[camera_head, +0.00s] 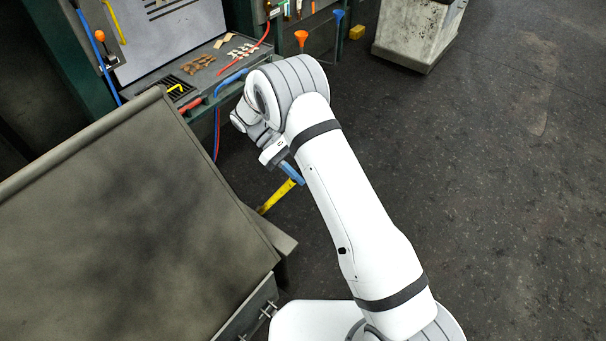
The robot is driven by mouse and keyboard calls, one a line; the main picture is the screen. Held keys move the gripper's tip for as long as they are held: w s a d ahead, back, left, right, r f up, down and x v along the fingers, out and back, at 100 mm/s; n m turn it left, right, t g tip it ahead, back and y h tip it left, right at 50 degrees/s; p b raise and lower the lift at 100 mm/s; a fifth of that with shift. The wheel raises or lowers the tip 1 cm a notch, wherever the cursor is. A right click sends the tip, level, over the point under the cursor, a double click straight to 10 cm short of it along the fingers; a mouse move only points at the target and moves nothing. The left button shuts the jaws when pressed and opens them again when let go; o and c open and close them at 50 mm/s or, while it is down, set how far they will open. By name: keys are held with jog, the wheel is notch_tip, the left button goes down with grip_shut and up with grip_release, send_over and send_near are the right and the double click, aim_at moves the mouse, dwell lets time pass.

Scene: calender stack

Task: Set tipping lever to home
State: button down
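A yellow bar (276,196), which looks like the tipping lever, sticks out at a slant beside the right edge of the large grey-brown metal container (130,220). My gripper (292,173) shows as blue finger parts just above the upper end of the yellow bar. The finger parts overlap or nearly touch the bar's end in the picture; I cannot tell whether they make contact. My arm hides part of the gripper, and the gap between the fingers cannot be made out.
A green machine (240,20) with a shelf of small parts, hoses and handles stands at the back left. An orange funnel (301,38) and a blue funnel (338,16) are beside it. A pale, stained bin (405,42) stands at the back. The floor on the right (500,200) is clear.

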dwell(0.3)
jog(key=shift+v, duration=1.25)
jog(key=shift+w+a+r+g+h+p, duration=0.3)
jog(key=shift+w+a+r+h+p, duration=0.15)
jog(key=shift+w+a, duration=0.45)
jog(key=shift+a, duration=0.2)
jog(key=c, duration=1)
grip_release()
jog(key=shift+r, duration=0.1)
